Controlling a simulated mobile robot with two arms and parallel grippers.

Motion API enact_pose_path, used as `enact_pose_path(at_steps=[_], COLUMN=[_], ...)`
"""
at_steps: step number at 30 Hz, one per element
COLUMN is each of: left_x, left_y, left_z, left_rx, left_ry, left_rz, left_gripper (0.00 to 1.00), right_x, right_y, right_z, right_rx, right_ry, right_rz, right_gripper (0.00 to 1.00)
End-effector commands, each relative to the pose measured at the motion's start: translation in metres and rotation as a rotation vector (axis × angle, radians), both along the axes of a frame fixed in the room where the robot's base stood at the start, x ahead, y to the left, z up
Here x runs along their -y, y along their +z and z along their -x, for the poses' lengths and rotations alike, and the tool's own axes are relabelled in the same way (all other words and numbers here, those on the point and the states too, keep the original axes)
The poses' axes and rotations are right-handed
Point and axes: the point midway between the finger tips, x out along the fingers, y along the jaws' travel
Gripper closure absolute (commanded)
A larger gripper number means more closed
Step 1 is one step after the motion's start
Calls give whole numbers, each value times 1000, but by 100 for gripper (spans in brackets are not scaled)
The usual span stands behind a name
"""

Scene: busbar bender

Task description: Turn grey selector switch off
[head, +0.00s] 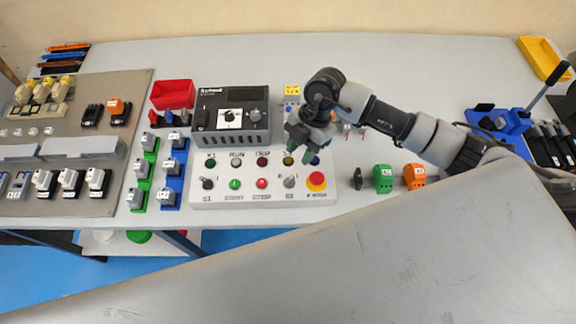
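The white control panel (222,197) lies on the table in the middle of the head view. The grey selector switch (290,182) is in its lower row, left of the red emergency-stop button (316,181). A black selector switch (207,183) is at the lower left of the same panel. My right gripper (298,154) reaches in from the right and hangs over the panel's upper right, just above the grey switch in the picture. Its fingers are apart with nothing seen between them. It covers part of the upper row. My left gripper is not in view.
A grey device with a dial (231,117) stands behind the panel, beside a red bin (173,94). Green (383,179) and orange (414,176) blocks stand to the right. Rows of modules are at left. A grey surface fills the foreground.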

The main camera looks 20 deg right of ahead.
Motion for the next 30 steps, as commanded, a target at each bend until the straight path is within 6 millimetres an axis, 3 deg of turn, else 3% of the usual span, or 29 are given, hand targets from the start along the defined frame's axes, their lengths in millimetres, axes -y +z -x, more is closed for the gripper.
enact_pose_path(at_steps=[3, 7, 11, 18, 26, 30], left_x=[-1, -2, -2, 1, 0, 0], left_y=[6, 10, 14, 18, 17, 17], left_z=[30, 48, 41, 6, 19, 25], left_rx=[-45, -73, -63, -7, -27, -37], left_ry=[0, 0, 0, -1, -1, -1], left_rz=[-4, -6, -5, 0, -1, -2], left_gripper=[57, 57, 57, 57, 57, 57], right_x=[-9, -17, -25, -31, -31, -31], right_y=[-19, -43, -63, -81, -83, -83], right_z=[5, 10, 14, 17, 17, 17], right_rx=[-4, -3, -2, 1, 2, 2], right_ry=[1, 1, 3, 3, 3, 3], right_rz=[-2, -5, -4, -6, -6, -6], right_gripper=[63, 63, 63, 63, 63, 81])
